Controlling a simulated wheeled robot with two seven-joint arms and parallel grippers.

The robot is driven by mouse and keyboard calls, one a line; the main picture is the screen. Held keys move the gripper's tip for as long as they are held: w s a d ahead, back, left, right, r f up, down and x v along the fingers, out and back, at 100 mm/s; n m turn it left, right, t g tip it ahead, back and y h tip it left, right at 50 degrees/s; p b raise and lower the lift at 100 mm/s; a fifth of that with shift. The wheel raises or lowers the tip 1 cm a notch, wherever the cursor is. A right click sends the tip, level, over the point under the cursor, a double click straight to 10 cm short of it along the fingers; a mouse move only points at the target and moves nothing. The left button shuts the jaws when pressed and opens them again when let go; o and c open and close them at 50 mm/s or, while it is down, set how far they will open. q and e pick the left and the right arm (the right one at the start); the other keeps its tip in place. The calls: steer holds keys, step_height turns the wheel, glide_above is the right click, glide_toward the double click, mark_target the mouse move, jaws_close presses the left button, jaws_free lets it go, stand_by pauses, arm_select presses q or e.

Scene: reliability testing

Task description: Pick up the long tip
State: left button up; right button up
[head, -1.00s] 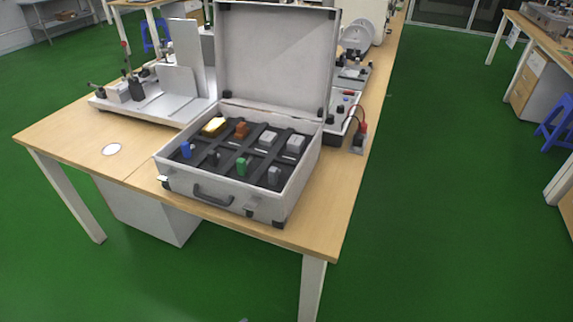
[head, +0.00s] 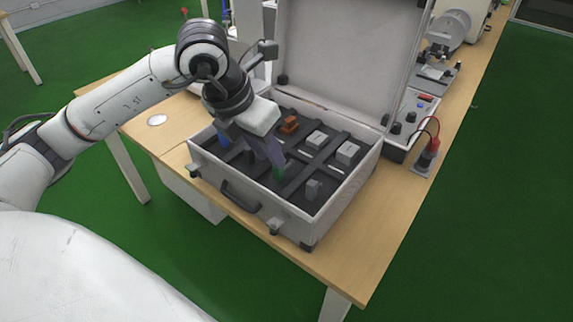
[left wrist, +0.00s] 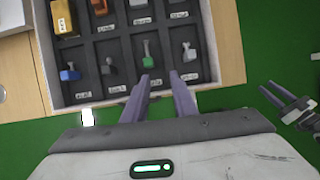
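The open case (head: 255,212) holds small parts in compartments; I cannot tell by its label which one is the long tip. The front row has a blue part (left wrist: 70,73), a dark grey part (left wrist: 109,68), a green part (left wrist: 149,60) and a grey part (left wrist: 188,54). My left gripper (left wrist: 160,80) is over the front of the case, fingers apart and empty, tips near the green and grey parts. In the head view the left gripper (head: 264,158) partly hides the green and dark parts. My right gripper (left wrist: 272,91) shows at the right edge of the wrist view, fingers apart, away from the case.
The back row holds an orange part (head: 289,124) and two grey blocks (head: 317,138) (head: 348,151); a yellow part (left wrist: 62,16) shows in the wrist view. The raised lid (head: 345,55) stands behind. A control box with cables (head: 428,150) is on the right of the table.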

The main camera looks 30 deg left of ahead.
arm_select(q)
steer(key=shift+y, duration=0.3)
steer(key=f, duration=0.1)
steer(key=w+a+f, duration=0.1)
steer(key=w+f, duration=0.1)
steer(key=shift+a+f, duration=0.15)
steer(key=shift+a, duration=0.1)
steer(key=shift+w+p+x, duration=0.2)
steer(key=shift+p+x, duration=0.1)
steer(key=shift+x, duration=1.2)
steer(key=shift+w+p+x, duration=0.25)
steer(key=shift+x, duration=1.2)
jaws_close()
